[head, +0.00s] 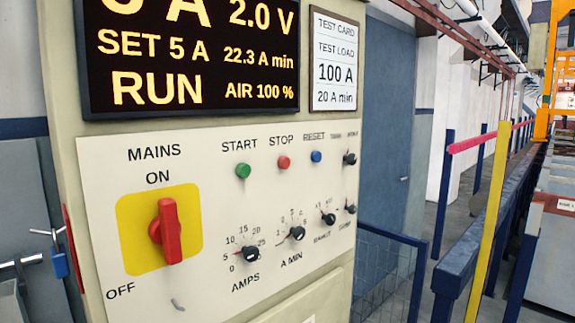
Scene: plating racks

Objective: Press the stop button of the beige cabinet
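The beige cabinet (62,100) fills the left and middle of the head view, with a white control panel (110,180) on its front. The red stop button (284,162) sits under the word STOP, between the green start button (243,171) and the blue reset button (316,156). The display (190,55) above reads RUN, SET 5 A and 2.0 V. The red mains switch (168,232) on its yellow plate stands upright, towards ON. Neither of my grippers shows in the view.
Several black knobs (297,233) sit below and right of the buttons. A test card (336,62) hangs beside the display. Right of the cabinet are a blue door (388,120), a blue railing (405,240) and a yellow post (480,230). The space before the panel looks clear.

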